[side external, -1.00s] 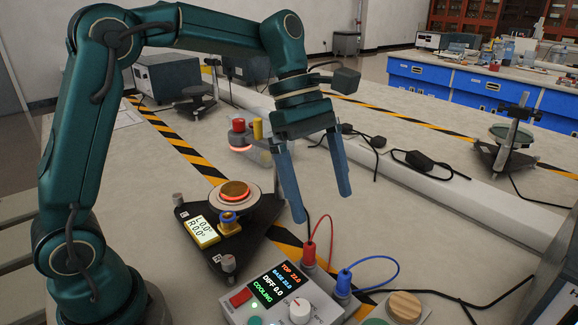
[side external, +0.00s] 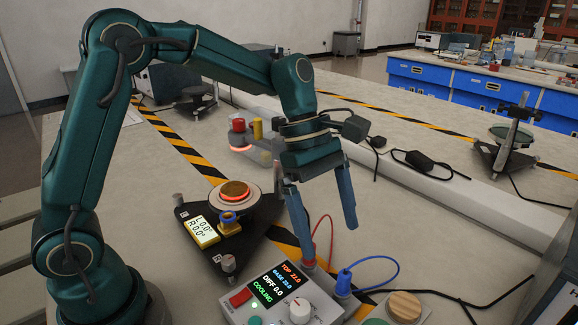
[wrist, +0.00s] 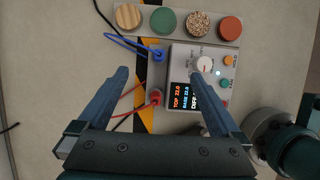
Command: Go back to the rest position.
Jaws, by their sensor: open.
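My gripper (side external: 329,247) is open, its two blue fingers apart and pointing down above the bench, behind the control box in the side view. In the wrist view the gripper (wrist: 158,76) has nothing between its fingers except the view of the bench and box below. The control box (side external: 278,308) has a lit screen reading TOP 22.0, DIFF 0.0 and COOLING, with red and blue plugs. It also shows in the wrist view (wrist: 208,60). The fingers' exact height over the box cannot be told.
Red (side external: 323,226) and blue (side external: 373,258) cables loop near the fingers. A strip of round samples (wrist: 191,20) lies beyond the box.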

